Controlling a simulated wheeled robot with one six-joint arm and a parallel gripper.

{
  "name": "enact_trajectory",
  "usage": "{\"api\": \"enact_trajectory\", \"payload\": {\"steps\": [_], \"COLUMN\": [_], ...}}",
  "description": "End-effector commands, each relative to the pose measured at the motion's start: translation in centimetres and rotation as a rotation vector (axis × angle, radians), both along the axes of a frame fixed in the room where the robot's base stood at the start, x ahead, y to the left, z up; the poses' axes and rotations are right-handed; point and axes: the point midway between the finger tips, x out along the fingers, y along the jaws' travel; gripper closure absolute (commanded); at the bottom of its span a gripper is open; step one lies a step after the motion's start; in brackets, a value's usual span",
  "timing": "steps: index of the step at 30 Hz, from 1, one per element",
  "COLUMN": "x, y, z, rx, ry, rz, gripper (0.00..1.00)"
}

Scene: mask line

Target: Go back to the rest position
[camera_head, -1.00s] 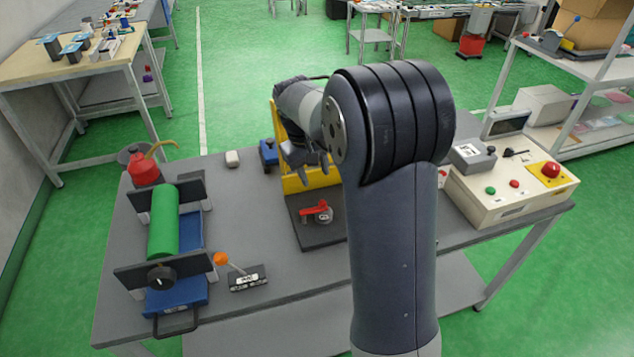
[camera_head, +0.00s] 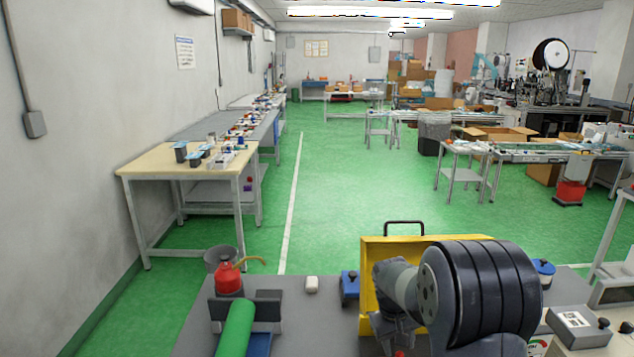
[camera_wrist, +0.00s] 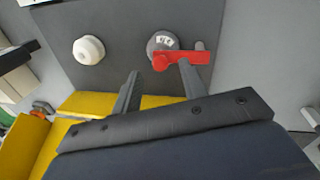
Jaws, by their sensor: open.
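My gripper (camera_wrist: 165,90) shows in the wrist view with its two fingers apart and nothing between them. A red lever (camera_wrist: 182,58) on a round grey fitting lies just beyond the fingertips, on a dark plate (camera_wrist: 118,22). A white round knob (camera_wrist: 89,50) is on the same plate to the left. In the head view my arm covers the lower right, and the fingers are hidden there. A yellow bracket (camera_head: 372,246) stands behind my wrist; it also shows in the wrist view (camera_wrist: 75,103).
A wooden-topped table (camera_head: 185,160) stands at the left. Green floor beyond the bench is open.

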Motion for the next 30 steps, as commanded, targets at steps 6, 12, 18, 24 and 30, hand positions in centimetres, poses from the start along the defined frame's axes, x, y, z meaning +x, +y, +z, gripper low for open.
{"api": "enact_trajectory", "payload": {"steps": [6, 12, 18, 24, 30], "x": [0.0, -0.1, -0.1, 0.0, 0.1], "y": [-0.4, -0.4, -0.4, -0.4, 0.1], "z": [-2.4, -2.3, -2.2, -2.2, 0.5], "rx": [0.001, 0.001, 0.001, 0.000, -0.001], "ry": [0.000, 0.000, 0.000, -0.001, -0.007], "rz": [-0.005, -0.039, -0.040, -0.014, 0.001], "gripper": [0.59, 0.59, 0.59, 0.59, 0.59]}}
